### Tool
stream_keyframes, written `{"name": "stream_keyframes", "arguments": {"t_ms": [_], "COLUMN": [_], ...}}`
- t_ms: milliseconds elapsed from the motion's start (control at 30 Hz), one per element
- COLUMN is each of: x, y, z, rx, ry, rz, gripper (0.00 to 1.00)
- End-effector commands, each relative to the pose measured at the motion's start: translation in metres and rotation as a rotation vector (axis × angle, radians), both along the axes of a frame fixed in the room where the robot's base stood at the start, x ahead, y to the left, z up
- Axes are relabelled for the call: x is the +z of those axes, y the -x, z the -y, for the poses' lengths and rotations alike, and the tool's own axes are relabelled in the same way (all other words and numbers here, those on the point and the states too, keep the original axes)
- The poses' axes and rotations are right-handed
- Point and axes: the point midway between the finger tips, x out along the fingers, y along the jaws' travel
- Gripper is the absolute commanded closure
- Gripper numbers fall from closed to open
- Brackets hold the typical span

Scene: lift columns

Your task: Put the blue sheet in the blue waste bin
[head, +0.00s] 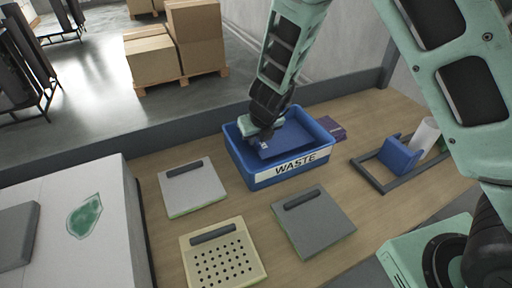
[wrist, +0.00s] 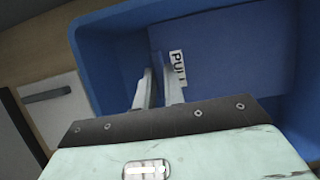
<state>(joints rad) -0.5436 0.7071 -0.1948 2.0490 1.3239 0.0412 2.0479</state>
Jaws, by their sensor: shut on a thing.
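The blue waste bin (head: 240,160) stands on the wooden table, with a white WASTE label on its front. The blue sheet (head: 288,142) is inside the bin's outline in the head view, slightly tilted. My gripper (head: 265,139) reaches down over the bin and is shut on the sheet's left edge. In the wrist view, the fingers (wrist: 162,88) are close together at the edge of the sheet (wrist: 235,58), beside a white PULL tag. The bin wall (wrist: 92,75) surrounds them. Whether the sheet touches the bin floor cannot be told.
A white plate (head: 193,190), a grey plate (head: 315,225) and a perforated cream plate (head: 226,259) lie in front of the bin. A purple box (head: 331,127) is behind it. A dark frame with a blue block (head: 399,155) and white roll (head: 425,136) is at right.

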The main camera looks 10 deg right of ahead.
Motion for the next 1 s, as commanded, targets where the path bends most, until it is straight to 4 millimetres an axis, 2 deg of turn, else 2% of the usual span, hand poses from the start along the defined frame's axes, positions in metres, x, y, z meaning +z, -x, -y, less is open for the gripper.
{"name": "stream_keyframes", "arguments": {"t_ms": [33, 133, 533, 567, 600, 633, 1000], "x": [-0.014, -0.025, -0.027, -0.026, -0.026, -0.026, -0.02], "y": [0.0, 0.0, 0.0, 0.0, 0.0, 0.0, 0.001], "z": [0.001, 0.001, 0.0, 0.0, 0.0, 0.0, 0.0], "rx": [-0.002, -0.001, 0.0, 0.0, 0.0, 0.0, 0.001], "ry": [-0.001, 0.0, 0.001, 0.001, 0.001, 0.001, 0.0], "rz": [-0.001, -0.001, 0.0, 0.0, 0.0, 0.0, 0.0], "gripper": [1.0, 1.0, 1.0, 0.84, 0.73, 0.68, 0.68]}}
